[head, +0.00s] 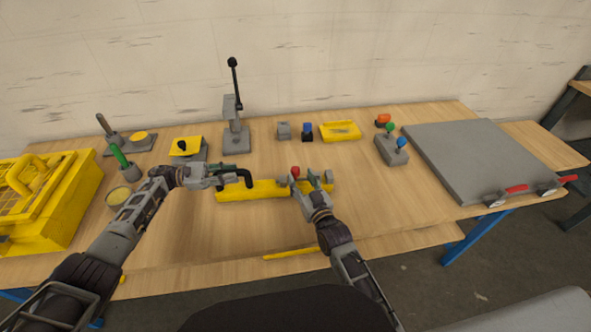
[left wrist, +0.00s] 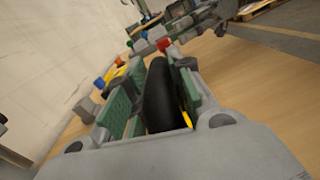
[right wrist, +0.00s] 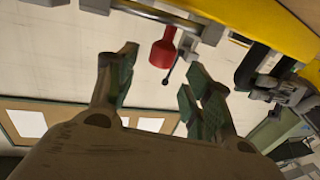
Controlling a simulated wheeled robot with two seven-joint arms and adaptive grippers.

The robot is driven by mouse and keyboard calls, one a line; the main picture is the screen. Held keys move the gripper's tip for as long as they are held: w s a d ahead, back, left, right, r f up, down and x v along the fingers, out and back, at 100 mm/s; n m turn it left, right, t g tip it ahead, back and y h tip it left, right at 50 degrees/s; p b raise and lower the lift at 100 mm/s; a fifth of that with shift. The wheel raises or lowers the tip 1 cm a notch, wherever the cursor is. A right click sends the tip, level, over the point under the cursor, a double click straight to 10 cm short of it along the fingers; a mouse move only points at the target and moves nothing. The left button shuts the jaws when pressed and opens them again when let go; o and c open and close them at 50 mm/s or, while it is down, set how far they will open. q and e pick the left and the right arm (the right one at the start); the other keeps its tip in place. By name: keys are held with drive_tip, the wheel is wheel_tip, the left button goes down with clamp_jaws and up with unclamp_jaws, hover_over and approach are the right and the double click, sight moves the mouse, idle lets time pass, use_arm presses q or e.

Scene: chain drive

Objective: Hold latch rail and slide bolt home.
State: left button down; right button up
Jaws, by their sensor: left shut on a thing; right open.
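The yellow latch rail (head: 262,191) lies on the bench in front of me, with a black curved handle (head: 249,180) at its left part. My left gripper (head: 238,175) is shut on this handle, which fills the space between its green pads in the left wrist view (left wrist: 160,95). The bolt's red knob (head: 295,170) stands over the rail's right part, beside grey guide blocks. My right gripper (head: 312,183) is open at the knob. In the right wrist view the red knob (right wrist: 162,52) shows between and beyond the open fingers, with no visible contact.
A lever press (head: 236,135) and small blocks stand behind the rail. A switch box with coloured knobs (head: 392,148) and a grey plate (head: 480,160) are to the right. A yellow crate (head: 45,205) is far left. A thin yellow strip (head: 290,254) lies near the front edge.

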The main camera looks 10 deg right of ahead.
sight(298, 173)
drive_tip(key=shift+x, duration=2.85)
clamp_jaws()
